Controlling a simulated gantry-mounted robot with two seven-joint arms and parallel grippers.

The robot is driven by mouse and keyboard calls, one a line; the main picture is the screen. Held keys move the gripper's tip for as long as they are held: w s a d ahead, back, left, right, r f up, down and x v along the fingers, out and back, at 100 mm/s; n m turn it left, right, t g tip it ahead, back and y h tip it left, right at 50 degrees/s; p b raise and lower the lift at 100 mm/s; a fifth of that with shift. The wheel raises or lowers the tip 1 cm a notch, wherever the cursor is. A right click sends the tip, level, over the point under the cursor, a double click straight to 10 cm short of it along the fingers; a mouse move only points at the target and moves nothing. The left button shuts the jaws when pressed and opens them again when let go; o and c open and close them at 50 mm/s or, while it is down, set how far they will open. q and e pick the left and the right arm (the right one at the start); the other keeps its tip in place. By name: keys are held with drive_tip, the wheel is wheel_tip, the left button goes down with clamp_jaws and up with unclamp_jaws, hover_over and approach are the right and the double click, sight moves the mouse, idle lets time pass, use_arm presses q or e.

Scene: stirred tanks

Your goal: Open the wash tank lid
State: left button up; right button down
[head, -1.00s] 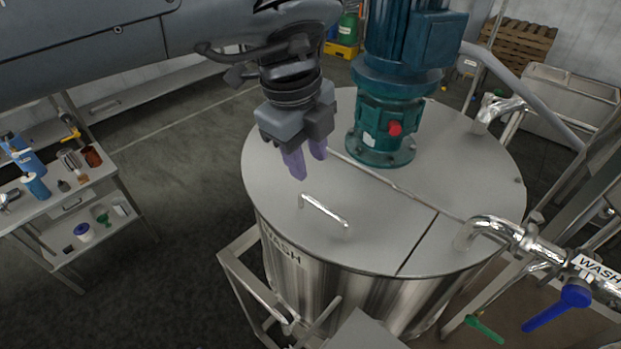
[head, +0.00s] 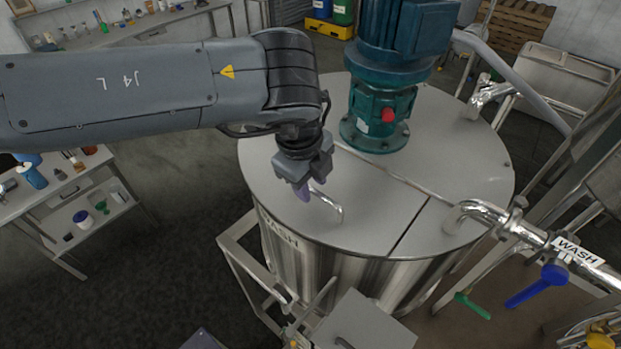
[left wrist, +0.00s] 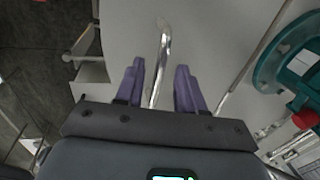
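The wash tank (head: 320,270) is a steel drum marked WASH in the middle of the head view. Its front lid (head: 375,225) lies flat and shut on the top, split off by a seam. A bent chrome handle (head: 335,207) stands on the lid. My left gripper (head: 310,190) is at the handle's left end, fingers pointing down. In the left wrist view my left gripper (left wrist: 160,82) has its purple fingers apart, with the handle (left wrist: 160,60) running between them and gaps showing on both sides. My right gripper is not seen.
A teal stirrer motor (head: 385,85) stands on the tank's rear top. A chrome pipe (head: 485,212) with a blue-handled valve (head: 538,287) meets the tank's right side. A shelf bench (head: 75,195) is at left. A metal frame (head: 240,262) surrounds the tank's lower part.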

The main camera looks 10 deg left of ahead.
use_arm(q)
clamp_jaws()
drive_tip(key=shift+r, duration=0.2)
idle(0.3)
drive_tip(key=shift+w+d+r, duration=0.25)
drive_tip(key=shift+r, duration=0.4)
drive_tip(key=w+d+r, duration=0.3)
drive_tip(key=w+r, duration=0.2)
drive_tip(key=r, duration=0.2)
drive_tip(key=shift+w+d, duration=0.25)
drive_tip(key=shift+w, duration=0.15)
